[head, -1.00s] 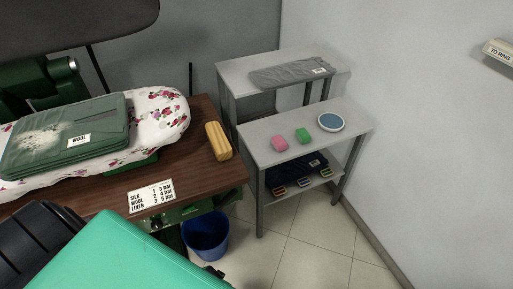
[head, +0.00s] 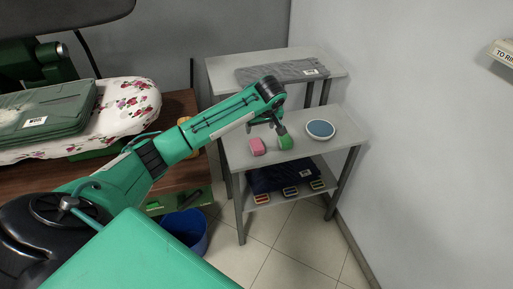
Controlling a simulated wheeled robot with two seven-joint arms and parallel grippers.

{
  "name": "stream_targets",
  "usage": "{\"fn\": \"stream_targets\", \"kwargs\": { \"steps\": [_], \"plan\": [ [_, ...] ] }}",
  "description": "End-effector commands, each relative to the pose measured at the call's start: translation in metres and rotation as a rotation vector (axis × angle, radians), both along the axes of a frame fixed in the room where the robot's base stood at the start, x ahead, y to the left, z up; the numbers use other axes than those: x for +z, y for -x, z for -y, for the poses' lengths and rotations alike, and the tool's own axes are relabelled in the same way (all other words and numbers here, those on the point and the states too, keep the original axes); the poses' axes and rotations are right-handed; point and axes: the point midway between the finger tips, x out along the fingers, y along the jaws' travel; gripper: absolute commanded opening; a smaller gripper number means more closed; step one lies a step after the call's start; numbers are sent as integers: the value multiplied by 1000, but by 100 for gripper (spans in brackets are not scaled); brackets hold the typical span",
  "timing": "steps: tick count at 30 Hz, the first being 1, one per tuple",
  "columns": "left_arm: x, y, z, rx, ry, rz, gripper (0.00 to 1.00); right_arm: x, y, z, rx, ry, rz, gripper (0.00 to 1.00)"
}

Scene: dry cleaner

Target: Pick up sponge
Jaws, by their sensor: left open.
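A pink sponge-like block (head: 256,147) and a green sponge-like block (head: 285,143) lie side by side on the grey shelf unit's top (head: 236,157). My left arm reaches across from the lower left. My left gripper (head: 280,131) is open and points down at the green block, partly covering its upper left. Whether the fingers touch it I cannot tell. The pink block is just left of the gripper, apart from it. My right gripper is not in view.
A round blue dish (head: 320,129) sits right of the green block. Folded grey cloth (head: 282,72) lies on the rear shelf. Dark cloth (head: 270,179) and several small brushes are on the lower shelf. A blue bucket (head: 187,230) stands on the floor beside the brown table (head: 178,185).

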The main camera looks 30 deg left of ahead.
Motion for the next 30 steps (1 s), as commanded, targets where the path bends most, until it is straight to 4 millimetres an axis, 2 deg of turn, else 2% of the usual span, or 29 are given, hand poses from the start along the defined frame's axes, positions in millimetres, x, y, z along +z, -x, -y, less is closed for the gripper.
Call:
{"fn": "stream_targets", "kwargs": {
  "steps": [12,19,25,30],
  "plan": [
    [-67,-17,-22,4,0,-2,66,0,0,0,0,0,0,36],
    [-82,-20,-26,3,0,-2,66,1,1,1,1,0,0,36],
    [-112,-24,-31,4,0,-2,66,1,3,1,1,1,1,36],
    [-126,-28,-35,3,-1,-2,66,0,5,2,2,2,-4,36]
  ]
}}
